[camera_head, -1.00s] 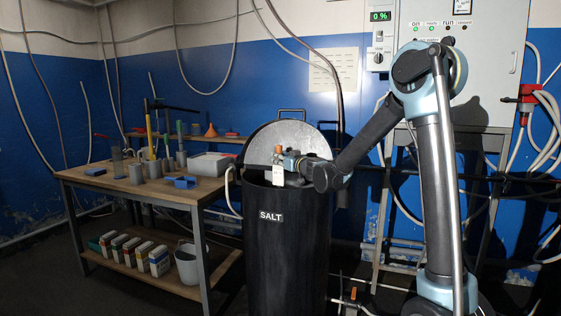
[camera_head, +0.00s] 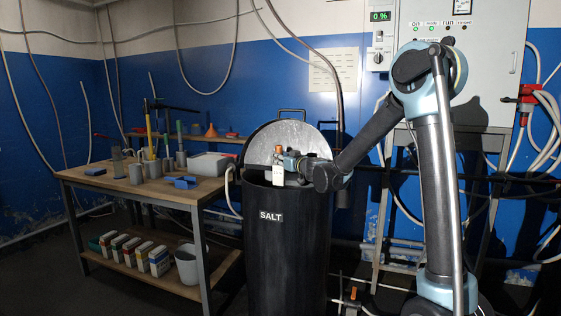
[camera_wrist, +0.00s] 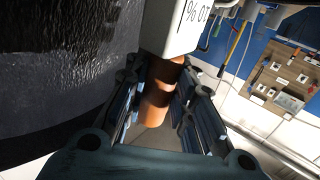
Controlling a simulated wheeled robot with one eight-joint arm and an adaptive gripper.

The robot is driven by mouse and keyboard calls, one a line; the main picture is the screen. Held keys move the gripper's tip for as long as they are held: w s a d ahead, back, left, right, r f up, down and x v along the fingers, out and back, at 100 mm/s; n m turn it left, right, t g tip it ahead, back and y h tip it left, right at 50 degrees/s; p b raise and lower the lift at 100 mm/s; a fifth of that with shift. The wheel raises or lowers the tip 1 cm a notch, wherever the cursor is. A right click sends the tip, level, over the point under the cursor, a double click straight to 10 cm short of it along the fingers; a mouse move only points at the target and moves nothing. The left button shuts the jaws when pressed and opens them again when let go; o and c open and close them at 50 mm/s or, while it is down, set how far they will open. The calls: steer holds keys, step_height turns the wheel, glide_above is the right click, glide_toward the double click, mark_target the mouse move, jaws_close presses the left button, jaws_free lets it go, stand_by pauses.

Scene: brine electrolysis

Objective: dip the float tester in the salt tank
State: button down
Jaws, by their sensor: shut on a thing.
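The float tester shows in the head view as an orange handle (camera_head: 278,149) above a white body (camera_head: 279,174). My gripper (camera_head: 290,162) is shut on the orange handle, which also shows between the fingers in the wrist view (camera_wrist: 158,95). The tester's white body with dark print (camera_wrist: 176,28) extends away from the fingers. The salt tank (camera_head: 287,250) is a tall black drum labelled SALT. The tester is at the tank's mouth; its lower end is hidden, so I cannot tell whether it touches the contents. The tank's dark wall (camera_wrist: 50,60) fills the left of the wrist view.
A round grey lid (camera_head: 290,137) stands upright behind the tank's mouth. A wooden workbench (camera_head: 110,178) with cups and tools stands to the left. A control cabinet (camera_head: 490,75) is behind my arm. A bucket (camera_head: 188,266) and several boxes sit on the lower shelf.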

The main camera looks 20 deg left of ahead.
steer(key=shift+r, duration=0.1)
step_height(320, 180, up, 30)
steer(key=shift+r, duration=0.2)
stand_by(3.0)
